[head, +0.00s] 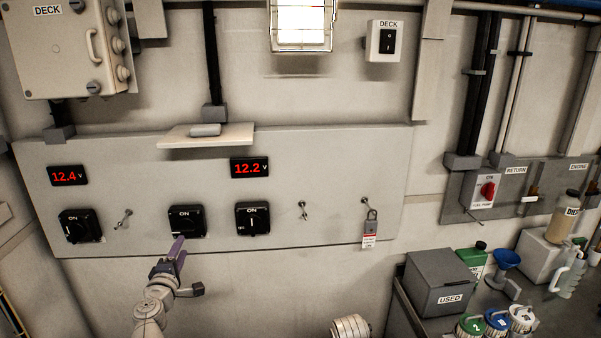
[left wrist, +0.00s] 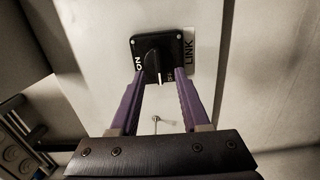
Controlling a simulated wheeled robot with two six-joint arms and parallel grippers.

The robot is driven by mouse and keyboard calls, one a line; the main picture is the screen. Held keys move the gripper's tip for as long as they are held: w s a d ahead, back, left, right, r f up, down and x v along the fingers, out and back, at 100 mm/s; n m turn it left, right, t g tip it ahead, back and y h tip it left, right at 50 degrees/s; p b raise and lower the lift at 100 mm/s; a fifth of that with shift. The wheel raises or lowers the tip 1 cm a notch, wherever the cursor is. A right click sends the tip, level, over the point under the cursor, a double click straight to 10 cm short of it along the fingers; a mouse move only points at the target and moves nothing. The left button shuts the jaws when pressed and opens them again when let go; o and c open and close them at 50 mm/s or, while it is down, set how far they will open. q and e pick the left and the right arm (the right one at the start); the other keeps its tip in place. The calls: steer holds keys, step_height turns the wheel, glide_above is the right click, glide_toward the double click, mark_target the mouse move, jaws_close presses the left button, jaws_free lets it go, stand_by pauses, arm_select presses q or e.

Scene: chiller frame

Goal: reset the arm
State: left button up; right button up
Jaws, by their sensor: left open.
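My left arm (head: 150,310) reaches up from the bottom in the head view. Its purple-fingered left gripper (head: 177,247) is just below and in front of the middle black rotary switch (head: 186,220) marked ON. In the left wrist view the two fingers (left wrist: 160,80) are open, one on each side of the lower part of the switch (left wrist: 158,58), with nothing held between them. A LINK label (left wrist: 188,52) is beside the switch. I cannot tell whether the fingertips touch the switch or panel. My right gripper is not in view.
Two more rotary switches (head: 81,226) (head: 252,218), toggles (head: 303,210) and a tagged padlock (head: 371,228) are on the panel (head: 330,160). Displays read 12.4 (head: 68,176) and 12.2 (head: 249,167). A USED box (head: 437,283) and bottles crowd the bench at right.

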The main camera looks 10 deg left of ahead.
arm_select(q)
steer(key=w+d+f+m+g+h, duration=0.15)
steer(key=d+m+h, duration=0.25)
steer(key=d, duration=0.4)
steer(key=w+d+f+m+g+h, duration=0.1)
steer(key=d+f+m+h, duration=0.25)
steer(key=d, duration=0.45)
steer(key=s+d+f+m+g+h, duration=0.1)
steer(key=s+d+f+m+g, duration=0.25)
steer(key=d, duration=0.45)
steer(key=s+d+f+m+g+h, duration=0.25)
steer(key=d+f+m, duration=0.2)
steer(key=d, duration=0.25)
steer(key=s+d+f+m+g+y, duration=0.1)
steer(key=s+f+m+g+y, duration=0.3)
steer(key=s, duration=0.4)
steer(key=s+d+f+m+g+y, duration=0.2)
steer(key=s+f+m+g+y, duration=0.2)
steer(key=s, duration=0.4)
steer(key=shift+s+d+f+g+y, duration=0.2)
steer(key=shift+s+f+g+y, duration=0.1)
steer(key=shift+g+y, duration=0.3)
